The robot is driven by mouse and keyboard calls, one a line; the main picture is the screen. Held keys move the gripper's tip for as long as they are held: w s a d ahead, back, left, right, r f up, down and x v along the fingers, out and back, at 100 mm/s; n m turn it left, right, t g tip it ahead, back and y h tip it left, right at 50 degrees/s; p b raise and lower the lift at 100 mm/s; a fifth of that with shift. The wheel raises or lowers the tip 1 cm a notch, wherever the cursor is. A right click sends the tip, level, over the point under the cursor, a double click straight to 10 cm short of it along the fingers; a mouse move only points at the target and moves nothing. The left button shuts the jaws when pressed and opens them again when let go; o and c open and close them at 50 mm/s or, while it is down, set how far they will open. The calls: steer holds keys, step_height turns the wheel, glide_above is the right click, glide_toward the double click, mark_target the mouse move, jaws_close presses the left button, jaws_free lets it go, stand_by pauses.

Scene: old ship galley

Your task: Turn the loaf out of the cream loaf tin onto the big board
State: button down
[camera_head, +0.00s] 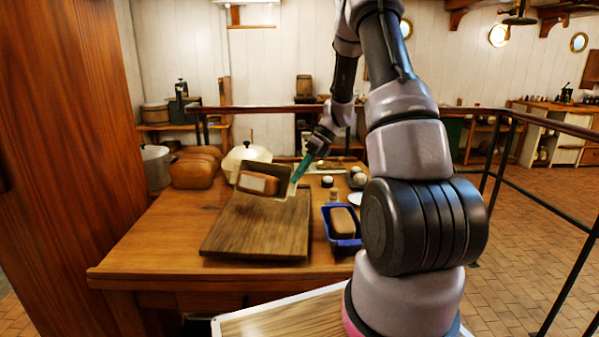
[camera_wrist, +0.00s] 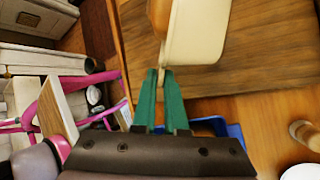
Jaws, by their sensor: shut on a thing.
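My gripper (camera_head: 299,174) is shut on the rim of the cream loaf tin (camera_head: 280,173) and holds it above the big board (camera_head: 258,235). The tin is tipped on its side with its mouth towards the head camera. A brown loaf (camera_head: 258,184) shows inside it. In the wrist view, the green fingertips (camera_wrist: 164,75) meet the edge of the cream tin (camera_wrist: 200,30), and part of the loaf (camera_wrist: 160,14) shows beside its wall. The board is bare below the tin in the head view. I cannot tell if the tin touches the board.
A blue tin (camera_head: 343,239) with a loaf stands right of the board, with a small bottle (camera_head: 333,196) behind it. Several brown loaves (camera_head: 193,170), a cream lidded pot (camera_head: 240,156) and a grey pot (camera_head: 155,168) stand at the back left. The table's front left is clear.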

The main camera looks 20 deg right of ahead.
mark_target(294, 192)
steer(key=f+t+h, duration=0.1)
steer(key=s+a+f+n+t+h, duration=0.1)
steer(key=t+h, duration=0.1)
steer(key=shift+s+a+h, duration=0.15)
steer(key=shift+h, duration=0.15)
steer(key=shift+s+a+f+n+t+h, duration=0.15)
steer(key=shift+f+n+t+h, duration=0.25)
steer(key=shift+t+h, duration=0.55)
steer(key=shift+s+f+t+h, duration=0.15)
steer(key=shift+f+t+h, duration=0.3)
steer(key=shift+s+a+f+n+t+h, duration=0.1)
steer(key=shift+a+f+n+t+h, duration=0.1)
steer(key=shift+t+h, duration=0.25)
steer(key=shift+s+a+f+n+t+h, duration=0.1)
steer(key=shift+a+f+n+t+h, duration=0.1)
steer(key=shift+t+h, duration=0.25)
steer(key=shift+d+f+t+h, duration=0.15)
steer(key=shift+t+h, duration=0.15)
steer(key=shift+t, duration=0.2)
